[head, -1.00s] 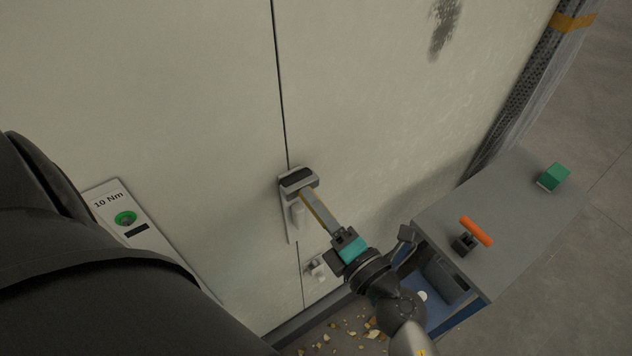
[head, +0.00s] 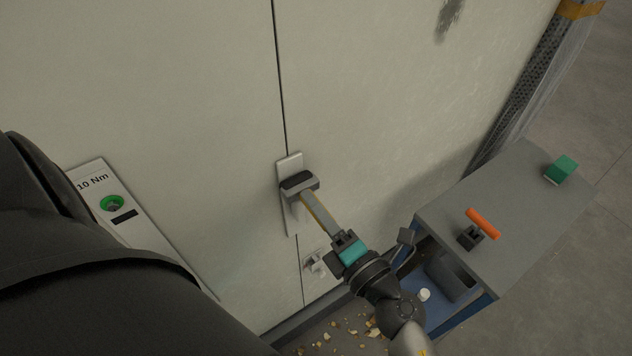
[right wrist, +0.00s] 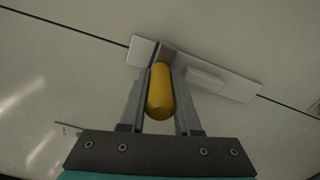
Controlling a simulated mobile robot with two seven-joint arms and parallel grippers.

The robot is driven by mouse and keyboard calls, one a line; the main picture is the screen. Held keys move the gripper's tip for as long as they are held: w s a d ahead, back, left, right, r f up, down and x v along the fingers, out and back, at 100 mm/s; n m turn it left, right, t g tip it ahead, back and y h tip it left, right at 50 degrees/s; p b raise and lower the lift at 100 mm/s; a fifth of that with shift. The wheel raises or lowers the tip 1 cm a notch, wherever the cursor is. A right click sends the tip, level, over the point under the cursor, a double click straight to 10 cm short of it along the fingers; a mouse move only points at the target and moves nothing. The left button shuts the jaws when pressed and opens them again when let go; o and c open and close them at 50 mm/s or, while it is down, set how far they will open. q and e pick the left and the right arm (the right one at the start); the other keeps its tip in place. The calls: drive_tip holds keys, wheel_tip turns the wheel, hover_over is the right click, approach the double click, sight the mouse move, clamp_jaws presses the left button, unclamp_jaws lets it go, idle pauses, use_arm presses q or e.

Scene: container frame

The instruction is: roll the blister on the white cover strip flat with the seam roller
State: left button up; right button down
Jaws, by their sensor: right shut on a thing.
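The white cover strip (head: 291,164) lies along the seam of the pale wall panels. The seam roller (head: 298,180) has a dark roller in a grey frame and a yellow handle (right wrist: 160,92). My right gripper (head: 309,198) is shut on the handle, and the roller head is over the upper half of the strip. Whether it presses on the strip I cannot tell. A raised white bump, the blister (head: 297,213), is just below the roller head, partly hidden by it. It also shows in the right wrist view (right wrist: 205,80), right of the fingers. My left gripper is out of view.
A grey cart (head: 520,200) at the right bears an orange-handled tool (head: 483,223) and a green block (head: 561,169). A "10 Nm" panel (head: 125,215) is at the left. A small white fitting (head: 316,263) is below the strip. Chips (head: 345,335) litter the floor.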

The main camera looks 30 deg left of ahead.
drive_tip(key=shift+f+b, duration=0.55)
drive_tip(key=shift+f, duration=0.25)
drive_tip(key=v, duration=1.4)
drive_tip(key=shift+d+b, duration=0.4)
drive_tip(key=shift+b, duration=0.05)
